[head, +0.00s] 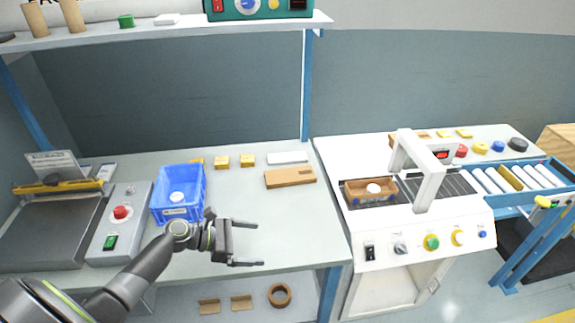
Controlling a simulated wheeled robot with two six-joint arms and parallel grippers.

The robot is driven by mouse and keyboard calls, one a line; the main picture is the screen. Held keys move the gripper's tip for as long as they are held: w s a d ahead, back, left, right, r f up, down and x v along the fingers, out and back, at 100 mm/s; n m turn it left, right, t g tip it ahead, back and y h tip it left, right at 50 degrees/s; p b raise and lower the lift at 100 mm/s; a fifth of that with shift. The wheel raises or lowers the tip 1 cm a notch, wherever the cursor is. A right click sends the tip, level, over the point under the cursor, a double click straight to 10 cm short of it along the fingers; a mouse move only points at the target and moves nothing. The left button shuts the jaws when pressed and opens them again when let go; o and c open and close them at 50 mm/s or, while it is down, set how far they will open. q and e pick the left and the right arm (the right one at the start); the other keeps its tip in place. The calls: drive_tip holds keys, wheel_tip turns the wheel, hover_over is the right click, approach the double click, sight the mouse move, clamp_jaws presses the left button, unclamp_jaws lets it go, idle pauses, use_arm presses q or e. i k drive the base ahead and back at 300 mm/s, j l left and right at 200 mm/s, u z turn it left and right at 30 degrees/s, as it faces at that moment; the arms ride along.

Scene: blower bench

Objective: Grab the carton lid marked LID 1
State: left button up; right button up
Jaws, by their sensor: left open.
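A flat brown cardboard piece (290,177), which looks like a carton lid, lies on the bench (300,225) near its right side. Any LID 1 marking on it is too small to read. An open brown carton (369,196) with a white round item inside stands in the white machine to the right. My left gripper (259,244) is open and empty over the front of the bench, nearer to me than the cardboard piece and apart from it. My right gripper is not in view.
A blue bin (179,195) with a white item stands left of the gripper. Behind are small yellow blocks (221,162) and a white flat piece (287,158). The white machine's arch (422,170) rises at right. The bench between gripper and cardboard is clear.

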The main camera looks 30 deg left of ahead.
sight(283, 178)
drive_tip(key=i+j, duration=0.85)
